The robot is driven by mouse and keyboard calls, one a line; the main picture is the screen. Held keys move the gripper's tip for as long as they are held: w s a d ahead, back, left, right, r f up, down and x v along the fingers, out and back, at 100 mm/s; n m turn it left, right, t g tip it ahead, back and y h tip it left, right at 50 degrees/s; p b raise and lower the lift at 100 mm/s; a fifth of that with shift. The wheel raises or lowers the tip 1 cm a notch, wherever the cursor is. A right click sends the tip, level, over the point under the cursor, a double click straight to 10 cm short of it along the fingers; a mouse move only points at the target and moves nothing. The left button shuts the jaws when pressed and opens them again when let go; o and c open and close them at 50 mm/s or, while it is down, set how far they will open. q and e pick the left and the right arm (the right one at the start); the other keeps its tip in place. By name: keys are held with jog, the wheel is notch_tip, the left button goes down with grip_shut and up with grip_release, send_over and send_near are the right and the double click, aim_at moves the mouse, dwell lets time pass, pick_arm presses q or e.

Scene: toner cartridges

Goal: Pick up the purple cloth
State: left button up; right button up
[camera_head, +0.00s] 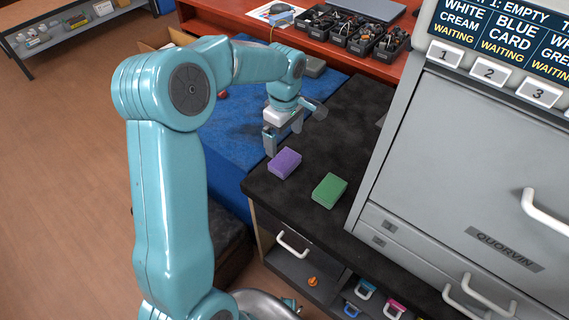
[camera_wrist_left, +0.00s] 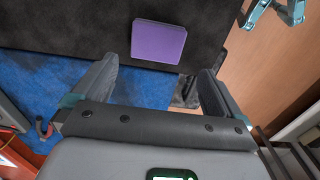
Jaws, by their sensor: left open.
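The purple cloth (camera_head: 285,163) is a small folded block lying flat near the left corner of the black worktop. It also shows at the top middle of the left wrist view (camera_wrist_left: 158,43). My left gripper (camera_head: 284,140) is open and empty, just behind the cloth in the head view. In the left wrist view its two fingers (camera_wrist_left: 157,84) are spread wide, with the cloth ahead of the gap between them, apart from both. My right gripper is not in view.
A green block (camera_head: 329,190) lies right of the purple cloth on the black worktop (camera_head: 345,125). A tall grey cabinet (camera_head: 465,150) stands to the right. A blue mat (camera_head: 235,130) lies behind and left. Black bins (camera_head: 350,40) of parts stand on the red bench.

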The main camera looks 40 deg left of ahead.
pick_arm(q)
send_over(285, 160)
jog(key=f, duration=0.4)
jog(key=shift+s+f, duration=0.1)
jog(key=shift+s, duration=0.1)
jog(key=f, duration=0.5)
jog(key=shift+w+a+f+b, duration=0.1)
jog(key=shift+w+f+b, duration=0.1)
jog(key=shift+f+b, duration=0.15)
jog(key=shift+r, duration=0.1)
jog(key=c, duration=0.8)
